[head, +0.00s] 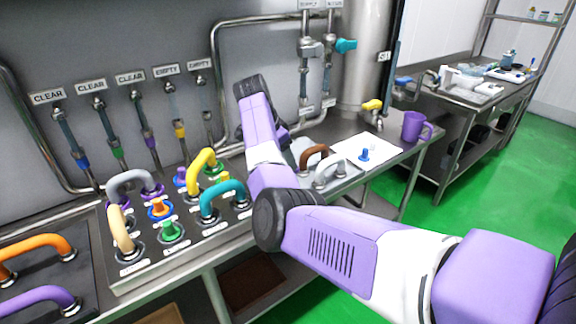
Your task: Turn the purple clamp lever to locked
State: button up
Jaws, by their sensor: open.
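I cannot make out a purple clamp lever in the head view; part of the pipework is hidden behind my arm. My purple and white arm rises from the lower right and bends in front of the metal wall. My gripper is not visible; the end of the arm is hidden behind its own links. A teal lever (346,45) sits on the upright pipes at the back, and a yellow lever (372,104) is at the right of the bench.
A port panel (187,246) with coloured bent pipes and caps lies left of my arm. Orange (42,243) and purple (36,297) bent pipes are at the lower left. A purple mug (412,126) stands at the bench's right end. Green floor (480,185) lies open at right.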

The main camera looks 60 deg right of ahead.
jog(key=shift+v, duration=2.1)
jog(key=shift+s, duration=0.1)
